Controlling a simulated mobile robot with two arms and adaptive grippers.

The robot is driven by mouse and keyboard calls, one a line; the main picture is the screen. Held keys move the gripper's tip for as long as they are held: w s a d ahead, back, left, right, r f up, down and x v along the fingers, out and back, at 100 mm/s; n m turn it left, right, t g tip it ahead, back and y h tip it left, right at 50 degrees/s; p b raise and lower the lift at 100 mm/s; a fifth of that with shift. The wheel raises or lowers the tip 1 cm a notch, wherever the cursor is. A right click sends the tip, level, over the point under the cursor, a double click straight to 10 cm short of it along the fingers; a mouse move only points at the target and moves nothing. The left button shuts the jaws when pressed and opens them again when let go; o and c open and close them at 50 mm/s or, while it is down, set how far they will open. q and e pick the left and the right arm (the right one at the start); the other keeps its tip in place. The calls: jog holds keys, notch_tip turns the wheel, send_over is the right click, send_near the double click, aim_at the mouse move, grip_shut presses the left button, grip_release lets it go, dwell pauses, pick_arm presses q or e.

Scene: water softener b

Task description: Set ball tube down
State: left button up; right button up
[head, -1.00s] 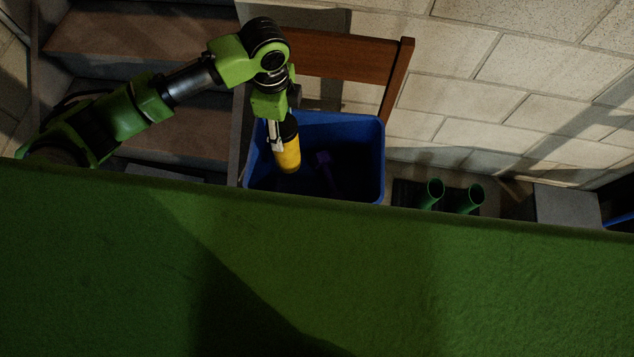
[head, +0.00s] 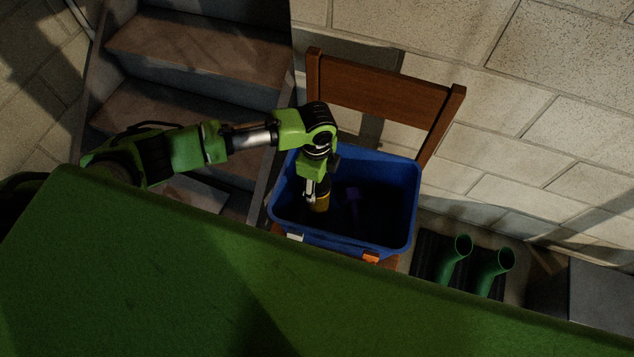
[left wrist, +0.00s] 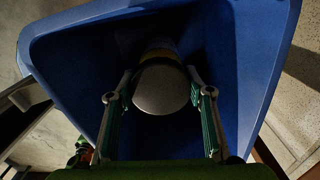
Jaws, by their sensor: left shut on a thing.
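The ball tube (head: 321,201) is a yellow cylinder with a dark end, held upright or nearly so inside the left part of the blue bin's opening. My left gripper (head: 312,194) is shut on it, pointing down past the bin's rim. In the left wrist view the tube's round grey end (left wrist: 161,88) sits between my two fingers (left wrist: 160,104), with the blue bin (left wrist: 253,50) around it. Whether the tube touches the bin's floor cannot be told. My right gripper is not in view.
The blue bin (head: 400,205) stands on a wooden chair (head: 385,82) against a block wall. Green boots (head: 493,270) stand on a dark mat to the right. Steps (head: 200,50) rise at the left. A large green surface (head: 150,270) fills the foreground.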

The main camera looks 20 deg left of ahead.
pick_arm(q)
jog(key=shift+f, duration=0.15)
jog(key=o, duration=1.6)
jog(key=shift+o, duration=0.2)
notch_tip(320, 180, up, 12)
